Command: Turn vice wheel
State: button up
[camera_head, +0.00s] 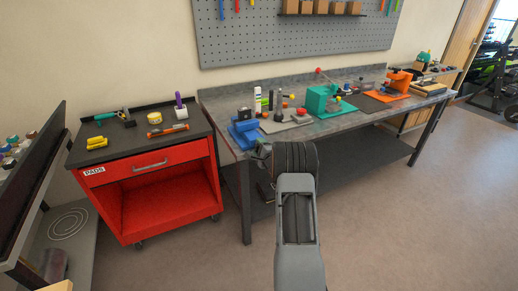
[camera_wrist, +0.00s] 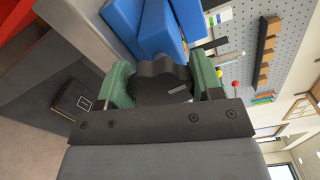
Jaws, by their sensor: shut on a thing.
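A blue vice (camera_head: 243,134) is mounted at the near left corner of the grey workbench (camera_head: 345,127). It also shows in the wrist view as blue blocks (camera_wrist: 160,25) beyond my fingers. The vice wheel (camera_wrist: 160,88) is dark and lobed, and has a small light mark on its face. My gripper (camera_wrist: 163,80) has a green-padded finger on each side of the wheel and is shut on it. In the head view my gripper (camera_head: 261,150) is at the bench's front edge, just below the vice, and the wheel cannot be made out there.
A red tool cart (camera_head: 160,195) stands left of the bench with tools on its dark top. A pegboard (camera_head: 290,38) hangs behind.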

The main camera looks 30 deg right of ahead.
jog(key=o, duration=0.9)
jog(key=shift+o, duration=0.2)
jog(key=s+a, duration=0.1)
jog(key=s, duration=1.2)
jog(key=shift+s+a+b, duration=0.35)
jog(key=shift+a+b, duration=0.05)
jog(key=shift+b, duration=0.05)
